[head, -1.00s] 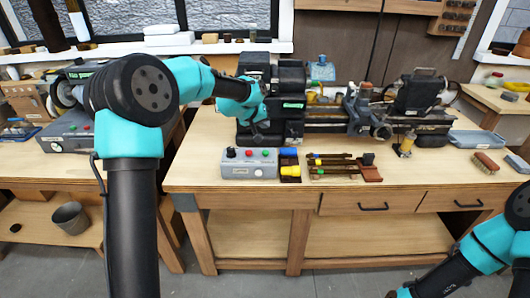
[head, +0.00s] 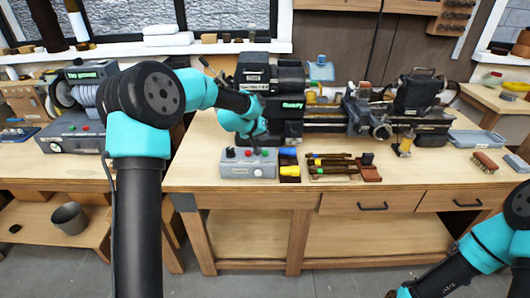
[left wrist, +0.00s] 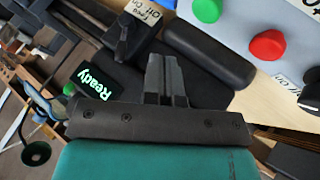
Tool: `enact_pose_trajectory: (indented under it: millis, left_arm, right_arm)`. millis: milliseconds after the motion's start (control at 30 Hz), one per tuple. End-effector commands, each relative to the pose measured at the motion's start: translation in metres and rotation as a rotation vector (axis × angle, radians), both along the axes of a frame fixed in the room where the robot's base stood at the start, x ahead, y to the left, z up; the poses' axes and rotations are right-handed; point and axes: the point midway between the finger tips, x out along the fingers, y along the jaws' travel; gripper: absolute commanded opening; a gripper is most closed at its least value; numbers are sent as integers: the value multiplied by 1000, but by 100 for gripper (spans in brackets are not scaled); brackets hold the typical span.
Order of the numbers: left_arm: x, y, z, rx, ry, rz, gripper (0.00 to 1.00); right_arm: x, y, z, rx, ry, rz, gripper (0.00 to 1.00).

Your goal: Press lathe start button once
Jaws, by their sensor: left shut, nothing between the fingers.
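The grey control box (head: 240,171) stands on the bench in front of the lathe (head: 290,78). Its top carries a black knob (head: 230,153), a red button (head: 248,154) and a green button (head: 265,152). In the left wrist view the green button (left wrist: 207,9) and red button (left wrist: 267,45) show at the upper right. My left gripper (head: 258,142) is behind and above the box near the green button. Its fingers (left wrist: 166,78) are shut and empty, apart from the green button in the left wrist view. Contact is not visible. My right gripper is out of view.
A green display (head: 292,105) on the lathe reads "Ready". A yellow block (head: 290,171) and a tool tray (head: 335,167) lie right of the box. A second grey machine (head: 75,138) stands at left. The bench front is clear.

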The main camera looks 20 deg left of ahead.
Motion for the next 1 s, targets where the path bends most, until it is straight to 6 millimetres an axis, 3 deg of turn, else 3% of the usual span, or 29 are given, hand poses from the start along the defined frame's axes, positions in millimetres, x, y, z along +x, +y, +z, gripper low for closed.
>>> enact_pose_trajectory:
  millis: [333,1000]
  left_arm:
    - [0,0,-32,-1,0,1,0]
    - [0,0,-35,0,-1,1,0]
  right_arm:
    - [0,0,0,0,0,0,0]
    - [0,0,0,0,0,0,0]
